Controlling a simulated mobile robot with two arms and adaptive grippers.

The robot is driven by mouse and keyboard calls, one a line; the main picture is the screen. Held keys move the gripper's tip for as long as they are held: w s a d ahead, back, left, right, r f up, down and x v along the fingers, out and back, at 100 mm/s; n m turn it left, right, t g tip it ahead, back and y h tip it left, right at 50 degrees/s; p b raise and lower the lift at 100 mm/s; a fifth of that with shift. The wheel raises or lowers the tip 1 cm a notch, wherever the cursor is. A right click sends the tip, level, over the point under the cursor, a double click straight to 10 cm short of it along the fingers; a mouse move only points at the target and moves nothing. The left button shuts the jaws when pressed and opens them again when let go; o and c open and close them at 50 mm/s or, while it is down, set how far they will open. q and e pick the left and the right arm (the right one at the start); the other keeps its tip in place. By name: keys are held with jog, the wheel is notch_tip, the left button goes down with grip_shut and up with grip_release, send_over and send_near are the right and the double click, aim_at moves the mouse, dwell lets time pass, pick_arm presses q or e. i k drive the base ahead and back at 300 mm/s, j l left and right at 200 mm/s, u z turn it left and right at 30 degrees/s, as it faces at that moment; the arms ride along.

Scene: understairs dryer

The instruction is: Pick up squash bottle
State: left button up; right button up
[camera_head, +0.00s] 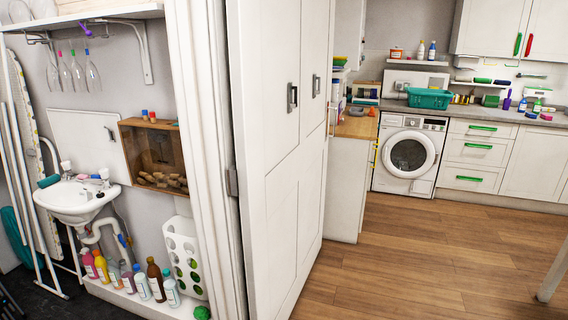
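Several bottles stand in a row on a low white ledge at the lower left. They include a pink bottle (89,264), a yellow bottle (102,268), a tall brown bottle (155,281) and a pale bottle with a white label (171,291). I cannot tell which one is the squash bottle, as the labels are too small to read. Two small bottles (420,50) also stand on a shelf at the back right. Neither of my grippers is in view.
A white sink (77,201) hangs above the ledge, with a white perforated bin (183,255) to its right. A white door (280,130) stands between this nook and the kitchen. The kitchen has a washing machine (408,154) and clear wooden floor (420,260).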

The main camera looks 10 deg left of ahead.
aim_at(112, 267)
jog(key=i+j, duration=0.25)
jog(key=j, duration=0.2)
jog(key=i+j, duration=0.25)
jog(key=j, duration=0.2)
jog(key=i+j, duration=0.25)
jog(key=j, duration=0.15)
jog(key=i+j, duration=0.3)
jog(key=j, duration=0.15)
